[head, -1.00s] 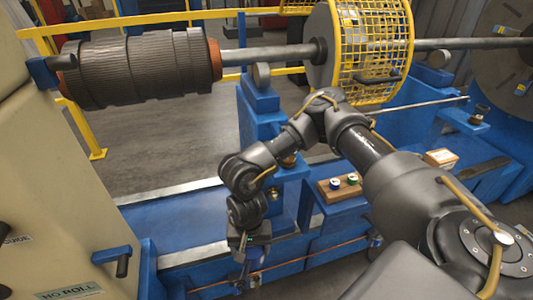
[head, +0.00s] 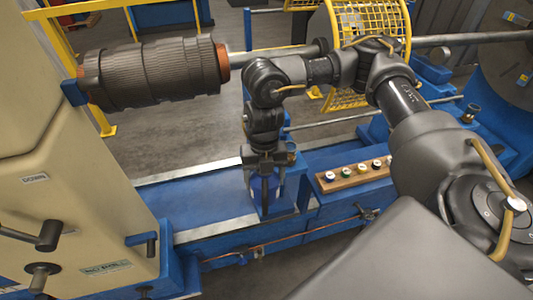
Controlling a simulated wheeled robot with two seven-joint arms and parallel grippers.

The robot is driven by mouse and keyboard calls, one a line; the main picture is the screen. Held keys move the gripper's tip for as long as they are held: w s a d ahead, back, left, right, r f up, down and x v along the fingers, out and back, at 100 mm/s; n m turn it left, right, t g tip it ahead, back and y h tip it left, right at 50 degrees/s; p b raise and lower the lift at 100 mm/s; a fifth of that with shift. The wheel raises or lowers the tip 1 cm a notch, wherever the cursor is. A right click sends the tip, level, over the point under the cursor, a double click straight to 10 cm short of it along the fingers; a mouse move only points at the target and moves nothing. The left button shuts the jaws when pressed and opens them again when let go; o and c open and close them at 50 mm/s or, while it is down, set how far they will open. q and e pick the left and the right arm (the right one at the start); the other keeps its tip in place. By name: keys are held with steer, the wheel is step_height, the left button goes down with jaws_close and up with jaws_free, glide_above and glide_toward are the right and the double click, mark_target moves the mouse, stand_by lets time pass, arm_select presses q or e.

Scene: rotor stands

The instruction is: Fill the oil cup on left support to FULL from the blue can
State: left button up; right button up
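My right gripper (head: 265,205) points down in front of the left support's blue base. Its arm comes in from the right and crosses in front of the rotor shaft. A small brass-coloured oil cup (head: 291,149) shows just right of the gripper's wrist, on the left support, most of which the arm hides. A blue shape with a pale edge (head: 279,187) is partly hidden behind the fingers; I cannot tell whether it is the blue can or whether the fingers touch it. My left gripper is not in view.
Another brass cup (head: 470,113) stands farther right. The ribbed rotor (head: 155,73) hangs above at the left. The blue bed (head: 200,203) left of the gripper is clear.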

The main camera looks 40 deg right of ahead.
steer(key=r+m, duration=0.2)
steer(key=r+m+p, duration=0.1)
steer(key=m, duration=0.1)
steer(key=shift+d+r+y, duration=0.15)
steer(key=shift+d+y, duration=0.15)
steer(key=shift+d, duration=0.05)
steer(key=shift+d+r+m+t, duration=0.1)
steer(key=shift+r+m+t, duration=0.3)
steer(key=shift+m, duration=0.7)
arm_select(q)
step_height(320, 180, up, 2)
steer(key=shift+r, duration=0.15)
arm_select(e)
steer(key=shift+f+g+y+b, duration=0.3)
steer(key=shift+f+y+b, duration=0.15)
steer(key=shift+b, duration=0.4)
steer(key=b, duration=0.2)
steer(key=f+y+b, duration=0.1)
steer(key=b, duration=0.1)
steer(key=shift+s+a+f+g+y, duration=0.15)
steer(key=shift+a+g+y, duration=0.1)
steer(key=shift+g, duration=0.15)
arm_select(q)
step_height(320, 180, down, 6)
